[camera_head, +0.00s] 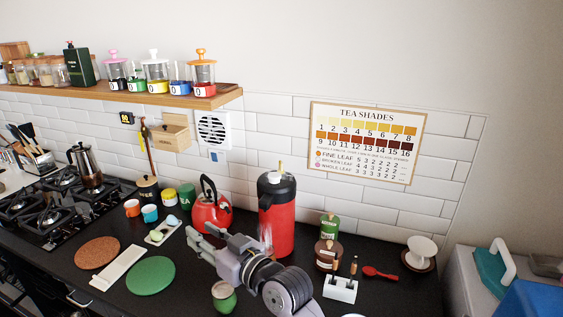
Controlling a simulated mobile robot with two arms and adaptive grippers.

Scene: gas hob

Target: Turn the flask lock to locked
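The flask (279,220) is a tall red vacuum jug with a black top, upright on the dark counter near the tiled wall. My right wrist hides part of the flask's lower front. My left gripper is not in view.
A red kettle (210,208) stands left of the flask, behind my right gripper. Jars (327,255) and a white holder (340,289) stand to its right. A green round mat (151,276) and a gas hob (55,205) lie left. A shelf (160,97) hangs above.

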